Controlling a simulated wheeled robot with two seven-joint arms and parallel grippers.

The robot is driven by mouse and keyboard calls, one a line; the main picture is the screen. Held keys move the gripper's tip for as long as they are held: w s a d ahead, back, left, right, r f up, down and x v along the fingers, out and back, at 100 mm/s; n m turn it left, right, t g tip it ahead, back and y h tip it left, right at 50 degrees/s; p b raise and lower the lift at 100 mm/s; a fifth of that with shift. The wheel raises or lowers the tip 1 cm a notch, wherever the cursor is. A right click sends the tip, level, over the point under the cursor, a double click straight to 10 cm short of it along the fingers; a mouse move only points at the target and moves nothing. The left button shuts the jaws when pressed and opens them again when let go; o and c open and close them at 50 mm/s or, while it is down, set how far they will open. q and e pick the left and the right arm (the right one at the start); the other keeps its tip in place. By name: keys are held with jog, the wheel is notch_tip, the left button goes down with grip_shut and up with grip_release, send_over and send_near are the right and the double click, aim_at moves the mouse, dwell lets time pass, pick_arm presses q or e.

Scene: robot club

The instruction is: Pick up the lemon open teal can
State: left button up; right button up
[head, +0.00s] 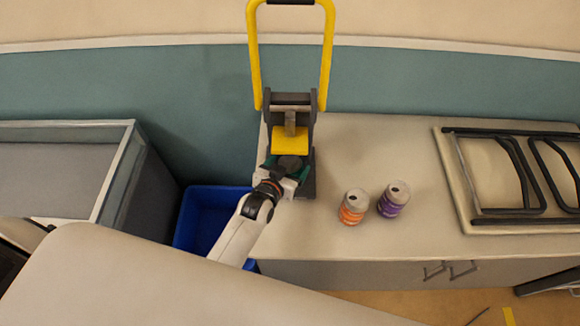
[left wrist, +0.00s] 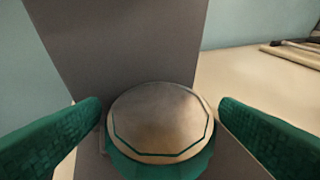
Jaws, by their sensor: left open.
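The teal can (left wrist: 160,125) stands between my left fingers in the left wrist view, its pale round top showing and a teal edge below. In the head view its greyish top (head: 290,162) shows at the foot of a grey and yellow can crusher (head: 291,110). My left gripper (head: 285,171) is open, with green fingers (left wrist: 160,108) on either side of the can. Gaps show between the fingers and its top; contact lower down cannot be told. Its label is hidden. My right gripper is not in view.
An orange can (head: 352,207) and a purple can (head: 393,200) stand on the counter (head: 330,150) to the right. A tray with dark bars (head: 480,180) lies farther right. A blue bin (head: 205,215) is left of the counter. The crusher's yellow handle (head: 328,60) stands raised.

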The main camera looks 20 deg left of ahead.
pick_arm(q)
jog(key=c, duration=1.2)
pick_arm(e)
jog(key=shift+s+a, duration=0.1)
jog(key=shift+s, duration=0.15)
